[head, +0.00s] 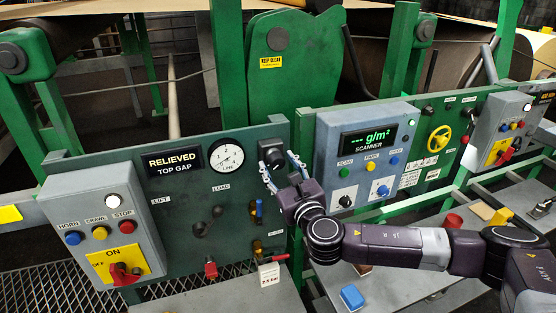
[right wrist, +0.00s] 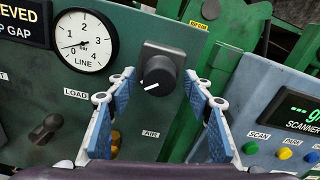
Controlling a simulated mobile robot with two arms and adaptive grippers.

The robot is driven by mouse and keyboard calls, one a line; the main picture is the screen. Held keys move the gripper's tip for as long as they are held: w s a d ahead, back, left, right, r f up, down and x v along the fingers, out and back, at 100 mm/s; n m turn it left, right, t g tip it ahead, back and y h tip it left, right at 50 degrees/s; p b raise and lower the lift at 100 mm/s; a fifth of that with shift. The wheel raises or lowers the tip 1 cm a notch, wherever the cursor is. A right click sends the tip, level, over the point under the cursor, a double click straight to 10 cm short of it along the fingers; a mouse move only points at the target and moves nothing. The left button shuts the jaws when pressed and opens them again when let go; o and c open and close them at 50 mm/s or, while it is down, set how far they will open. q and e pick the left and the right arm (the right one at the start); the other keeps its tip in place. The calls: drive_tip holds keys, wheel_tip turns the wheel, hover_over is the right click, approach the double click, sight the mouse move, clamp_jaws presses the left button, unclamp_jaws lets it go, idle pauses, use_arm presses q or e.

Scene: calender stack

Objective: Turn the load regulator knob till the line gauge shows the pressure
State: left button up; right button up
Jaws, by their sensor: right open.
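The load regulator knob (right wrist: 157,74) is a black round knob with a white pointer mark on a dark square mount. It also shows in the head view (head: 271,155), partly behind a finger. My right gripper (right wrist: 158,75) is open, with its blue-padded fingertips on either side of the knob. I cannot tell whether they touch it. The gripper also shows in the head view (head: 283,172). The line gauge (right wrist: 84,43) is a white dial marked up to 4, its needle near 0. It also shows in the head view (head: 228,157). My left gripper is not in view.
A white "2-3 bar" tag (head: 269,273) hangs low on the green panel. The grey scanner box (head: 366,155) stands right of the gripper. A display (head: 174,162) reads "RELIEVED TOP GAP".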

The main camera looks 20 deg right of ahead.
drive_tip(key=shift+w, duration=0.3)
drive_tip(key=shift+c, duration=0.3)
drive_tip(key=c, duration=1.1)
